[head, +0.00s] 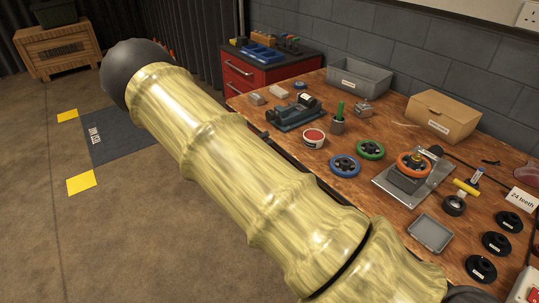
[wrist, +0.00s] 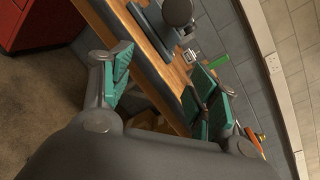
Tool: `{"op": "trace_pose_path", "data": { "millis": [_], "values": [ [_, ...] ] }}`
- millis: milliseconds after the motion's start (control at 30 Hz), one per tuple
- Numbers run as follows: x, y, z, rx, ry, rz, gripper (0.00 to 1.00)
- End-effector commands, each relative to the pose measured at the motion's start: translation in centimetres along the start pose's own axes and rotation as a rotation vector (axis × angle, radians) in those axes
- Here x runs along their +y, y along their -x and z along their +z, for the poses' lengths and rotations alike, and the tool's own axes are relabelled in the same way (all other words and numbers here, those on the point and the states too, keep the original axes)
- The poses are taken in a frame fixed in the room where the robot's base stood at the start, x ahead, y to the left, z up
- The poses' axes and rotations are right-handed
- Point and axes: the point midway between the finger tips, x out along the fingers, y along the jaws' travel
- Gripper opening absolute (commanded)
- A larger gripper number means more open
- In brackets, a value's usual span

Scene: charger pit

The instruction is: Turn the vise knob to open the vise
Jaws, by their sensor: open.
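The dark grey-blue vise (head: 294,116) sits on the wooden workbench near its left front edge in the head view. In the wrist view the vise (wrist: 158,24) is at the top, cut off by the frame. A round dark part on it, which looks like the knob (wrist: 178,11), faces me. My gripper (wrist: 159,80) shows in the wrist view with teal-padded fingers spread apart and nothing between them. It is apart from the vise, which lies beyond the fingertips. In the head view my arm crosses the picture and the gripper is not visible.
Open floor lies left of my arm.

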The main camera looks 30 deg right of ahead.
Motion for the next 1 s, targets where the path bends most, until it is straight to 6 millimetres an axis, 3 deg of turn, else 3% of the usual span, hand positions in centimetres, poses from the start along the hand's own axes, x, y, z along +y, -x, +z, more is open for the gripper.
{"op": "trace_pose_path", "data": {
  "millis": [200, 400, 1000],
  "values": [
    [-0.8, -0.1, -3.0, -0.012, 0.245, 0.074, 0.60],
    [-1.0, 0.2, -4.8, -0.024, 0.384, 0.120, 0.60],
    [-0.9, 0.3, -5.6, -0.031, 0.460, 0.135, 0.60]
  ]
}}
